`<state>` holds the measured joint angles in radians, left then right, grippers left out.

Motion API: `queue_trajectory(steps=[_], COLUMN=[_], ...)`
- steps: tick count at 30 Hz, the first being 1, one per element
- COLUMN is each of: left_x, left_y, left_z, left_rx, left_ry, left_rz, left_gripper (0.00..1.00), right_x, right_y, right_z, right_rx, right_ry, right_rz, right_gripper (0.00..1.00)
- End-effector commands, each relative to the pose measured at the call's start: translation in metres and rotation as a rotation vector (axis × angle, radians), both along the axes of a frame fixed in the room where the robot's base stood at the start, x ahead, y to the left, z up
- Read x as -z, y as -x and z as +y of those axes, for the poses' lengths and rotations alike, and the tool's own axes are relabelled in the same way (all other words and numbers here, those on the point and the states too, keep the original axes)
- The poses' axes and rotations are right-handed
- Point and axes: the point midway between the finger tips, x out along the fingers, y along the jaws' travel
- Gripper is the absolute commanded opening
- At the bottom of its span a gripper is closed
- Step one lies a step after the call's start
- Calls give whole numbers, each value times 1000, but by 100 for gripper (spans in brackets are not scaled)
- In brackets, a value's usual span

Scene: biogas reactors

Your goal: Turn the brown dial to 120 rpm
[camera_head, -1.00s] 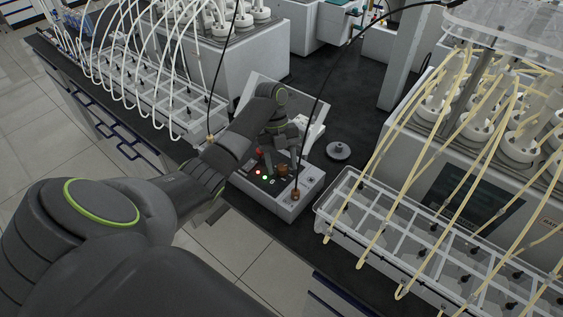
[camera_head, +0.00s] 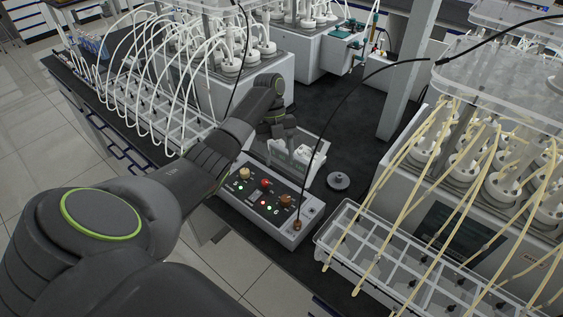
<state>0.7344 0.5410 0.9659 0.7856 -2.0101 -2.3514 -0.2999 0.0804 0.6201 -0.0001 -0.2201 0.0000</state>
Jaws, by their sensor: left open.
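The control box (camera_head: 240,200) is a low pale case with a dark top panel at the bench's front edge. Its brown dial (camera_head: 286,200) is on the right part of the panel, uncovered; its setting is too small to read. A red knob (camera_head: 267,183) and a tan knob (camera_head: 245,173) are farther left, among small red and green lights. My left gripper (camera_head: 284,148) is open, behind the box and apart from the brown dial. Its fingertips are hard to make out against a white item (camera_head: 301,153) there. My right gripper is out of view.
A cable runs to an orange-brown plug (camera_head: 297,225) at the box's right end. A round grey disc (camera_head: 339,181) lies to the right. A clear tray (camera_head: 345,262) with yellow tubes stands front right, and a rack with white tubes (camera_head: 150,115) at left.

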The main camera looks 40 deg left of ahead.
Motion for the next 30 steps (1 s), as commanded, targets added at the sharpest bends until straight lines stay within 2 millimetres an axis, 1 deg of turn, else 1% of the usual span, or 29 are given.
queue_trajectory(steps=[1,3,6,9,27,30], left_x=[-13,-22,-30,-34,-35,-29], left_y=[-2,-5,-7,-9,-9,-6], left_z=[3,6,9,12,12,11], left_rx=[-1,0,-1,0,0,-18], left_ry=[0,1,0,1,1,-13], left_rz=[0,-1,0,-1,-1,5], left_gripper=[52,52,52,52,52,52], right_x=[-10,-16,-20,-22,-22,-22], right_y=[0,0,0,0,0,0], right_z=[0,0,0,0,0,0], right_rx=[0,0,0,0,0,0], right_ry=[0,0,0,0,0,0], right_rz=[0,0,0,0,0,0], right_gripper=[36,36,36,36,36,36])
